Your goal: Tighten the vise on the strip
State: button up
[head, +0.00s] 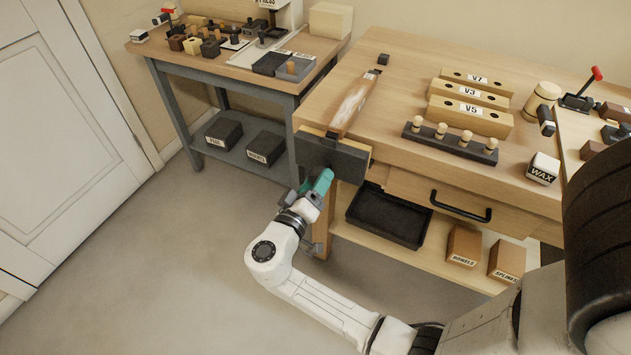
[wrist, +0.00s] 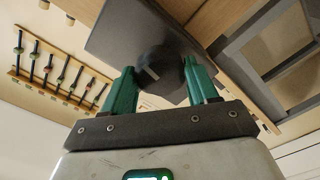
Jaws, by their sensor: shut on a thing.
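The vise (head: 332,158) is a dark plate-like jaw at the bench's left front end. The strip (head: 353,104) is a long wooden piece with a pale, worn top, lying on the bench and reaching to the vise. My gripper (head: 324,178) is at the front face of the vise. In the wrist view, the teal fingers of my gripper (wrist: 162,88) stand on both sides of a round dark knob (wrist: 158,68) on the vise plate (wrist: 128,32) and are shut on it. The head view hides the knob behind my gripper. Any gap between jaw and strip is too small to tell.
Blocks marked V7, V3 and V5 (head: 470,107) and a dark peg holder (head: 450,143) stand on the bench (head: 400,95). A drawer with a black handle (head: 460,207) and a black tray (head: 390,216) are below. The floor at left is clear.

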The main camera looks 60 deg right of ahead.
jog(key=shift+c, duration=1.1)
jog(key=shift+f+b, duration=0.15)
jog(key=shift+b, duration=0.35)
jog(key=shift+m+b, duration=2)
jog(key=shift+b, duration=0.6)
jog(key=shift+b, duration=0.55)
jog(key=shift+d+m+b, duration=0.1)
jog(key=shift+m+b, duration=1.6)
jog(key=shift+b, duration=0.9)
jog(key=shift+m+b, duration=0.3)
jog(key=shift+b, duration=0.05)
jog(key=shift+m+b, duration=0.6)
jog(key=shift+b, duration=0.7)
jog(key=shift+m+b, duration=1.4)
jog(key=shift+b, duration=0.95)
